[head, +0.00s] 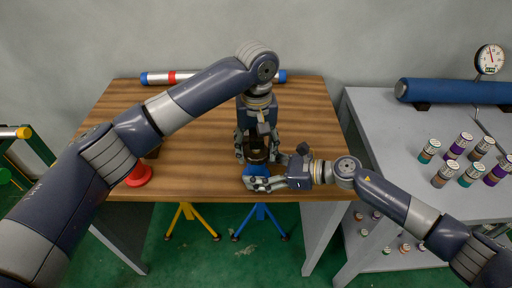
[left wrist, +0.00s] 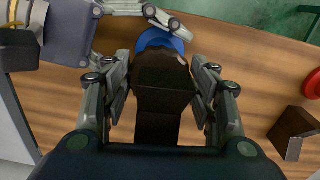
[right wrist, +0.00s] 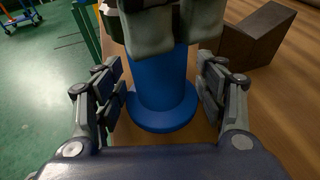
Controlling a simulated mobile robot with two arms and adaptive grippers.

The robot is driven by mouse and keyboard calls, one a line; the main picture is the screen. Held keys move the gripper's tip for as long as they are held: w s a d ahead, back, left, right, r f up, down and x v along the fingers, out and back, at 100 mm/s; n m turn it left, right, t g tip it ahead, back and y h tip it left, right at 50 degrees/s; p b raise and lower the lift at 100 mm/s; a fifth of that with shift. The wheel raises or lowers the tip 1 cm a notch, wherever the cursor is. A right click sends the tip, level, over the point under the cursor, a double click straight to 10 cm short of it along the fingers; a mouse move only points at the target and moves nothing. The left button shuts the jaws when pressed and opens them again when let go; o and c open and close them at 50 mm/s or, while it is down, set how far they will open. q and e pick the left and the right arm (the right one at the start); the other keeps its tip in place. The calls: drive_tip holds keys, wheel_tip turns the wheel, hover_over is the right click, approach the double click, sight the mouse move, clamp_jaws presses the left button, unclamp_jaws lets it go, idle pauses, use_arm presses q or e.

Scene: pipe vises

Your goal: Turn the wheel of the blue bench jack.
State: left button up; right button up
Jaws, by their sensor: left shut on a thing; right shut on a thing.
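The blue bench jack (head: 256,170) stands near the front edge of the wooden bench. Its blue column and round base (right wrist: 162,95) show in the right wrist view. My left gripper (head: 257,153) points down from above and is shut on the dark brown top part of the jack (left wrist: 163,75), which appears to be its wheel. The wheel's rim is mostly hidden by the fingers. My right gripper (head: 265,173) reaches in low from the right and is shut on the blue column, with one finger on each side. The left fingers (right wrist: 150,35) are just above it.
A red jack (head: 139,175) and a dark block (head: 152,153) are on the bench to the left. A silver pipe (head: 158,77) lies along the back. A grey table (head: 385,150) with several small cans stands right. The bench's right part is clear.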

use_arm(q)
drive_tip(key=shift+n, duration=0.5)
drive_tip(key=o, duration=1.1)
drive_tip(key=shift+c, duration=0.2)
wheel_tip(320, 180, up, 12)
use_arm(e)
drive_tip(key=o, duration=0.9)
